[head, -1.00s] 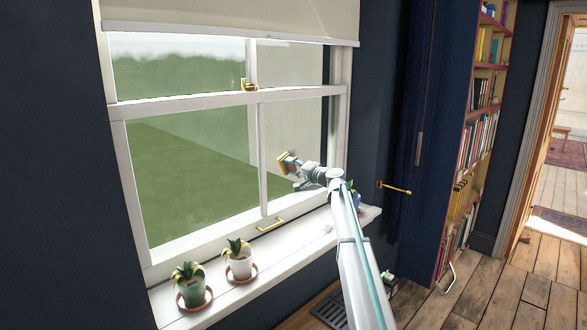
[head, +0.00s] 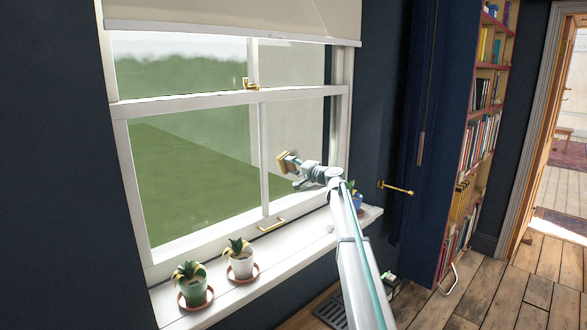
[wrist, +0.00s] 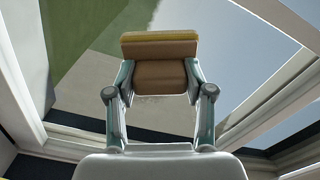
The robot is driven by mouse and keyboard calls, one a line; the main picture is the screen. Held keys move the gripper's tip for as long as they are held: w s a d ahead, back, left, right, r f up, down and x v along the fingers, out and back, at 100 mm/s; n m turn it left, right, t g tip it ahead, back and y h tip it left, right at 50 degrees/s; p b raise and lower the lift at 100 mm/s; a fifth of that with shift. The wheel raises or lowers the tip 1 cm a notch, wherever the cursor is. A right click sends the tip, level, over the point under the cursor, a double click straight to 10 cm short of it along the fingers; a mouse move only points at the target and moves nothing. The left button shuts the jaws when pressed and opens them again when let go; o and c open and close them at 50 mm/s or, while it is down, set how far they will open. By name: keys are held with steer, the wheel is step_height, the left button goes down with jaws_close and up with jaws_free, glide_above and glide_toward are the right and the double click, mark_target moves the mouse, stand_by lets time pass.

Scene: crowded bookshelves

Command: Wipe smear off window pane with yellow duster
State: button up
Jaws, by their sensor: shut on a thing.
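My gripper (head: 297,170) is at the lower right pane of the sash window (head: 232,98). It is shut on the yellow duster (head: 284,161), a small block with a brown body and a yellow face. In the wrist view the duster (wrist: 160,48) sits between my two fingers (wrist: 160,80), its yellow face pointing away from my wrist toward the glass. I cannot tell whether the duster touches the pane. The lower right window pane (head: 294,125) looks paler and greyer than the green left pane (head: 190,170).
Two potted plants (head: 194,284) (head: 240,261) stand on saucers on the white sill (head: 290,245). A blue pot (head: 357,201) is at the sill's right end, behind my arm. A brass handle (head: 397,188) juts from the dark panel at right. The blind (head: 230,15) covers the window's top.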

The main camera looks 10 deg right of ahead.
steer(key=shift+w+a, duration=0.2)
steer(key=shift+w, duration=0.1)
steer(key=shift+w+d+b, duration=1.15)
steer(key=shift+d+b, duration=0.05)
steer(key=shift+d, duration=0.3)
steer(key=shift+w+d+b, duration=1.1)
steer(key=shift+d+b, duration=0.1)
steer(key=shift+d, duration=0.35)
steer(key=shift+w+d+b, duration=1.15)
steer(key=shift+d+b, duration=0.05)
steer(key=shift+d, duration=0.3)
steer(key=shift+s, duration=0.1)
